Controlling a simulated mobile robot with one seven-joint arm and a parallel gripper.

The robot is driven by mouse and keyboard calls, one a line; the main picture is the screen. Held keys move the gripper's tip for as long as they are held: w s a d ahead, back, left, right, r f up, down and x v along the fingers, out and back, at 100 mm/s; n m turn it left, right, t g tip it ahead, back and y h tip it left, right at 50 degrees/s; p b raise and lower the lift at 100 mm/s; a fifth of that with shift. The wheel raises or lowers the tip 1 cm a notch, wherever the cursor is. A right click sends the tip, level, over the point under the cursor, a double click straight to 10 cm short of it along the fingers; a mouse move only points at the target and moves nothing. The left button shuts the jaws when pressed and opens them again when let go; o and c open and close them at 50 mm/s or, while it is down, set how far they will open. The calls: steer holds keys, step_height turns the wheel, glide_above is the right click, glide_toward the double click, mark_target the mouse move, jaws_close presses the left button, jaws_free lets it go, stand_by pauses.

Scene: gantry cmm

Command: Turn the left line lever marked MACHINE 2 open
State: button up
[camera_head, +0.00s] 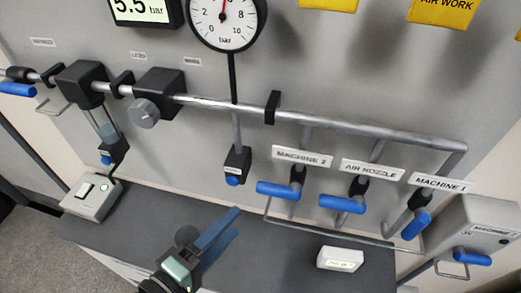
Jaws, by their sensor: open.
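The left line lever (277,190) is a blue handle on a dark valve under the white MACHINE 2 label (302,156). It points left, across its downward pipe. My gripper (236,223) is low in the middle of the picture, with its blue fingers pointing up and right. It is open and empty, apart from the lever, and appears lower and to its left. The lever is not covered by my gripper.
The AIR NOZZLE lever (341,204) sits crosswise to the right, and the MACHINE 1 lever (416,225) lies slanted. A grey pipe (345,126) runs above them. A thin metal rail (335,233) passes below. A white block (340,259) sits on the dark bench (275,262).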

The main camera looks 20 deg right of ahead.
mark_target(267, 194)
steer(key=shift+h, duration=0.4)
steer(key=p+x, duration=0.1)
steer(key=x, duration=0.3)
steer(key=r+p+x, duration=0.1)
steer(key=p+x, duration=0.1)
steer(key=x, duration=0.1)
steer(key=s+d+p+x, duration=0.1)
steer(key=p+x, duration=0.1)
steer(key=x, duration=0.2)
steer(key=shift+w+d+r, duration=0.1)
steer(key=shift+w+d, duration=0.1)
steer(key=shift+d, duration=0.05)
steer(key=shift+c, duration=0.2)
jaws_close()
stand_by(0.7)
